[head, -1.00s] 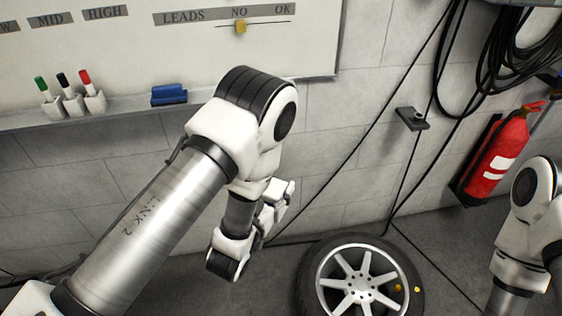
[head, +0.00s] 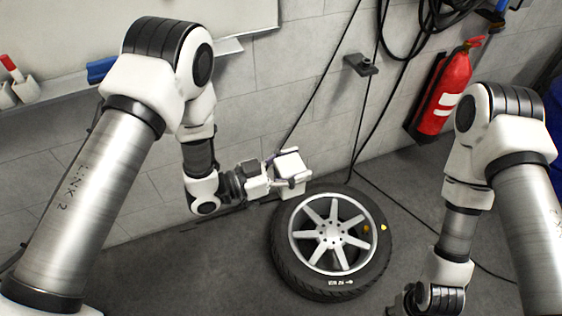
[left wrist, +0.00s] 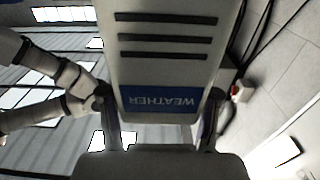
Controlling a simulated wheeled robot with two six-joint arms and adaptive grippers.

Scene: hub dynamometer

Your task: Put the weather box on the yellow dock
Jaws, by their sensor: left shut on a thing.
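The weather box (head: 291,165) is a small white box in the head view, held near the wall just above and left of the wheel. In the left wrist view the weather box (left wrist: 160,68) is close up, with dark slots and a blue band reading WEATHER upside down. My left gripper (head: 285,183) is shut on it; in the left wrist view its fingers stand on both sides of the box. My right arm comes in at the right, and its gripper fingers are outside the head view. I see no yellow dock in these frames.
A dark bracket (head: 360,65) is on the wall, with black cables hanging nearby. A red fire extinguisher (head: 446,95) hangs at the right. Grey floor is clear left of the wheel.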

